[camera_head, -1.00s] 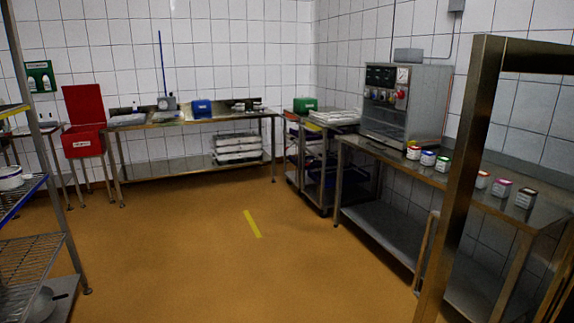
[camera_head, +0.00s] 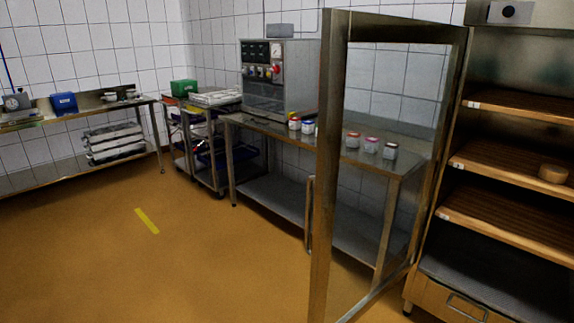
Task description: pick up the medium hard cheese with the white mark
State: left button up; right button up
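A small tan, round cheese (camera_head: 553,173) sits on the middle wooden shelf of the open cabinet at the right edge of the head view. It is small in the picture, and I cannot make out any mark on it or judge its hardness. The cabinet's wooden shelves (camera_head: 508,163) carry small number labels at their left ends. No other cheese shows on the visible part of the shelves. Neither of my grippers is in view.
The cabinet's metal-framed glass door (camera_head: 326,170) stands open in front of a steel bench (camera_head: 270,125) with several small tubs and a control machine (camera_head: 278,75). A steel table (camera_head: 75,118) stands at the left. The orange floor (camera_head: 190,260) is clear, with one yellow stripe (camera_head: 147,220).

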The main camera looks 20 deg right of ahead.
aim_at(552, 173)
jog(key=i+z, duration=0.1)
jog(key=z, duration=1.15)
jog(key=i+j+z, duration=0.15)
jog(key=j+z, duration=0.3)
jog(key=i+j+z, duration=0.15)
jog(key=j+z, duration=0.9)
jog(key=j, duration=1.45)
jog(key=i, duration=0.55)
